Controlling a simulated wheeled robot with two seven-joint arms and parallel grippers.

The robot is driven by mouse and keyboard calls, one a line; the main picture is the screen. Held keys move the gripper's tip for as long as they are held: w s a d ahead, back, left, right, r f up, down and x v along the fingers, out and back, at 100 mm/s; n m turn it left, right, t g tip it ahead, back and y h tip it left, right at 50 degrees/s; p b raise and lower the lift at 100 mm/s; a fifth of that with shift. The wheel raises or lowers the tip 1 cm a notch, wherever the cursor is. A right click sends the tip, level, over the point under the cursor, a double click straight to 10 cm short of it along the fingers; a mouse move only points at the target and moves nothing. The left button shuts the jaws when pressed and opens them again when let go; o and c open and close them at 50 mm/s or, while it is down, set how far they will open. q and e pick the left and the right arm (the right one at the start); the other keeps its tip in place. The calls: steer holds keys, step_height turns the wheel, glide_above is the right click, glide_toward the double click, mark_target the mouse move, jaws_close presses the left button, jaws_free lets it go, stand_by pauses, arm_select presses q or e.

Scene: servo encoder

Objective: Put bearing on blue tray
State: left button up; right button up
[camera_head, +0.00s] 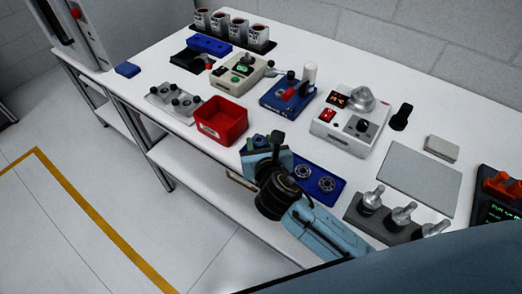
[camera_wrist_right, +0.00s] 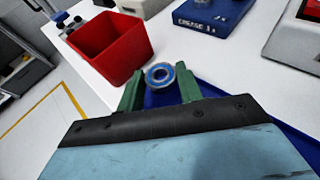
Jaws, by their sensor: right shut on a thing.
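My right gripper (camera_head: 262,143) is over the tray's left end in the head view. The held bearing is hard to make out in the head view. My left gripper is not in view.
A red bin (camera_head: 221,120) stands just left of the tray. A blue device (camera_head: 288,97) and a white control box (camera_head: 350,124) are behind it. A grey block with several metal fittings (camera_head: 398,216) is to the right, near a grey plate (camera_head: 420,177).

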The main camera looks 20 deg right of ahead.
steer(key=shift+f, duration=0.95)
steer(key=shift+f+b, duration=0.25)
steer(key=shift+b, duration=0.05)
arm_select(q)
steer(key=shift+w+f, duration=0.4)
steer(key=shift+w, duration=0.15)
arm_select(e)
steer(key=shift+r, duration=0.1)
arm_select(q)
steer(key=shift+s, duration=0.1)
arm_select(e)
steer(key=o, duration=0.7)
steer(key=shift+f, duration=0.2)
steer(key=shift+o, duration=0.2)
steer(key=shift+r, duration=0.15)
arm_select(q)
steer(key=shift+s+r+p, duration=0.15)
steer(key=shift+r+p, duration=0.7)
steer(key=shift+p, duration=0.05)
arm_select(e)
steer(key=v, duration=1.2)
